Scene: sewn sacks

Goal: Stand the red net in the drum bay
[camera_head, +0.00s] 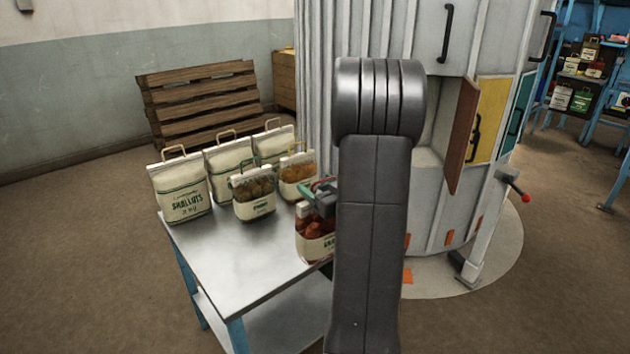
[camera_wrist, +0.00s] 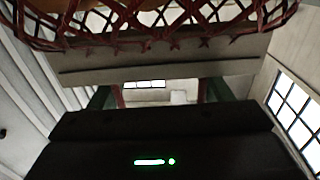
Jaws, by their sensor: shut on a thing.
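The red net (camera_head: 312,229) is a small sack with a cream printed band and reddish contents, at the right end of the metal table, partly hidden behind my arm. My gripper (camera_head: 321,190) is shut at its top. In the wrist view the red mesh (camera_wrist: 170,25) fills the upper edge, close to the gripper. Whether the net touches the table is hard to tell. The drum (camera_head: 390,40) is a tall grey ribbed cylinder behind my arm. One bay (camera_head: 432,140) in it stands open, with its brown door (camera_head: 461,135) swung out to the right. My arm hides part of the bay.
The metal table (camera_head: 235,262) holds several other sacks, including a shallots sack (camera_head: 182,188) and two orange nets (camera_head: 253,192) (camera_head: 297,175). A lever with a red knob (camera_head: 525,198) sticks out at the drum's right. Wooden pallets (camera_head: 205,105) lean on the wall. Floor at front right is clear.

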